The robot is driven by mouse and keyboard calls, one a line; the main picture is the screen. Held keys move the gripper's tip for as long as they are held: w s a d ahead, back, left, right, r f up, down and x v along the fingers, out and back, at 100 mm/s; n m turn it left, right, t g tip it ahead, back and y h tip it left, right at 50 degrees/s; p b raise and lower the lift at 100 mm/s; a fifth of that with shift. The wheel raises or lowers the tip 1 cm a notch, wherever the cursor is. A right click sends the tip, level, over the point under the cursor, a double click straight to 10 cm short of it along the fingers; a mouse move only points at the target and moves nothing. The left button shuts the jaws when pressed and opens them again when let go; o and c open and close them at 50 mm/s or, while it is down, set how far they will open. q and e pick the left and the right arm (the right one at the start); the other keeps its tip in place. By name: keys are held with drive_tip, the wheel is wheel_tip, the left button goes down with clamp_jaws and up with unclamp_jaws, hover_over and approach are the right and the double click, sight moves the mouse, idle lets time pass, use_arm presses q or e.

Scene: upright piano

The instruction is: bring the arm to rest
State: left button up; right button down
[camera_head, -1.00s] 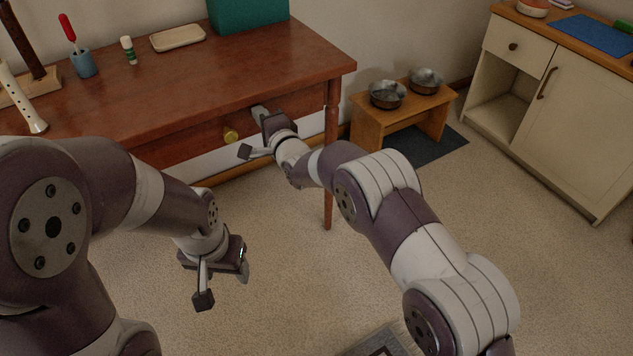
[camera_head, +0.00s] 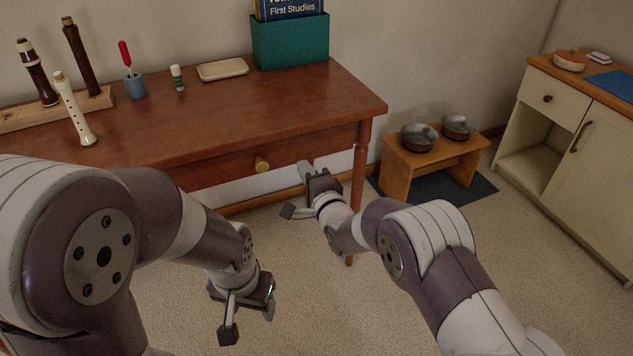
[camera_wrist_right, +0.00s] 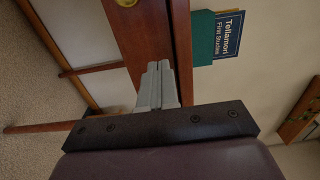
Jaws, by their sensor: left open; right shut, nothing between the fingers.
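My left arm comes in from the left in the head view, bent downward. Its gripper (camera_head: 262,297) hangs open and empty over the carpet, in front of the desk. My right arm reaches from the lower right. Its gripper (camera_head: 304,170) is shut and empty, by the desk's front near the right leg. In the right wrist view its two grey fingers (camera_wrist_right: 157,86) lie together with nothing between them. The wooden desk (camera_head: 240,115) has a drawer front with a brass knob (camera_head: 262,165). I cannot tell whether the right fingers touch the desk.
On the desk stand recorders on a rack (camera_head: 20,118), a blue cup (camera_head: 135,87), a tray (camera_head: 222,70) and a teal book box (camera_head: 290,42). A low bench (camera_head: 425,175) with two bowls and a cream cabinet (camera_head: 560,150) stand at right. Open carpet lies in front.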

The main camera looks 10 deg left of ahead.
drive_tip(key=s+d+f+n+g+h, duration=0.75)
drive_tip(key=s+d+f+n, duration=0.25)
drive_tip(key=s+d+f, duration=0.25)
drive_tip(key=s+d+r+n+g+h, duration=0.1)
drive_tip(key=s+d+r+g, duration=0.25)
drive_tip(key=s+d, duration=0.6)
drive_tip(key=s+d+r+n+g+h, duration=0.1)
drive_tip(key=s+d+r+g+h, duration=0.2)
drive_tip(key=s+d, duration=0.7)
wheel_tip(320, 180, up, 35)
drive_tip(key=d+y+p, duration=0.1)
drive_tip(key=p, duration=3.2)
drive_tip(key=shift+w+r+m+p, duration=0.15)
drive_tip(key=shift+w+m+p, duration=0.05)
drive_tip(key=shift+m+p, duration=0.15)
drive_tip(key=shift+y, duration=0.25)
